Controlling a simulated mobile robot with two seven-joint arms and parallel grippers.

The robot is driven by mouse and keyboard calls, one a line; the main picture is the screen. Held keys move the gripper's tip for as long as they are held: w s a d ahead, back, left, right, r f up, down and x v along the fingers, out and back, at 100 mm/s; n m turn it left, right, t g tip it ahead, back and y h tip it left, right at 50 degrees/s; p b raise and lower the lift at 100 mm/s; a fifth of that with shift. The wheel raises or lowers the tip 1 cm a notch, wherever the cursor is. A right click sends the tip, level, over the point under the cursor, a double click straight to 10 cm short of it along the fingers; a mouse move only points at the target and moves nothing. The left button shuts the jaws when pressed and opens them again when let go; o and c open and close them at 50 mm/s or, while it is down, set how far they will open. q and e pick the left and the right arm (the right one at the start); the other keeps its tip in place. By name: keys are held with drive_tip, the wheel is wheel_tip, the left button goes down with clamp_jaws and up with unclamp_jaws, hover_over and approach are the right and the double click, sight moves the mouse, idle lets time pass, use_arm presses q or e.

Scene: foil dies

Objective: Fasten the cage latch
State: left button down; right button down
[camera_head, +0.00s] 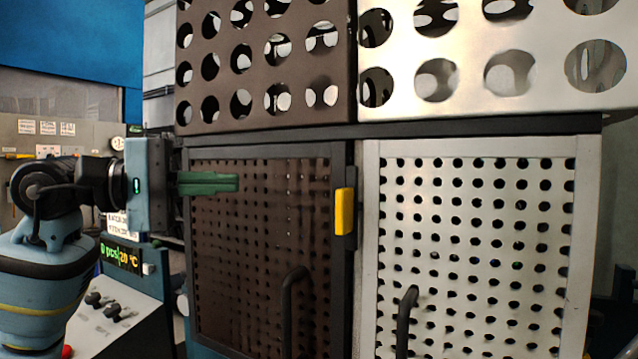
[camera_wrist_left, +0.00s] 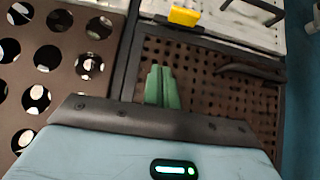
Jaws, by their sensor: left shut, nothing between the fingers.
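The cage front has a dark perforated door (camera_head: 262,240) on the left and a light perforated door (camera_head: 480,240) on the right. A yellow latch (camera_head: 345,211) sits on the dark post between them, upright, near the upper part of the dark door's right edge. It also shows in the left wrist view as a yellow block (camera_wrist_left: 184,16) at the top. My left gripper (camera_head: 236,183) has green fingers, shut and empty, in front of the dark door's upper left. The fingers (camera_wrist_left: 163,72) point toward the latch side, apart from the latch. My right gripper is not in view.
Each door has a dark curved handle, one on the dark door (camera_head: 291,305) and one on the light door (camera_head: 405,315). Perforated panels with large holes (camera_head: 265,60) stand above the doors. A control panel with a lit display (camera_head: 121,256) is at the lower left.

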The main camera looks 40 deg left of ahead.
sight(318, 179)
use_arm(q)
drive_tip(key=p+x, duration=0.2)
drive_tip(key=x, duration=0.3)
drive_tip(key=p+x, duration=0.2)
drive_tip(key=x, duration=0.3)
drive_tip(key=shift+d+r, duration=0.15)
drive_tip(key=shift+r, duration=0.1)
drive_tip(key=d, duration=0.1)
drive_tip(key=d+p, duration=0.1)
drive_tip(key=d, duration=0.1)
drive_tip(key=shift+w+f, duration=0.1)
drive_tip(key=shift+w, duration=0.2)
drive_tip(key=shift+w+d+f, duration=0.1)
drive_tip(key=shift+d, duration=0.25)
drive_tip(key=shift+a+p, duration=0.1)
drive_tip(key=shift+p, duration=0.3)
drive_tip(key=shift+d+m+g, duration=0.3)
drive_tip(key=shift+m+g, duration=0.1)
drive_tip(key=shift+a+r+y+p, duration=0.15)
drive_tip(key=shift+r+y+p, duration=0.1)
drive_tip(key=shift+y+p, duration=0.05)
drive_tip(key=shift+m+g, duration=0.3)
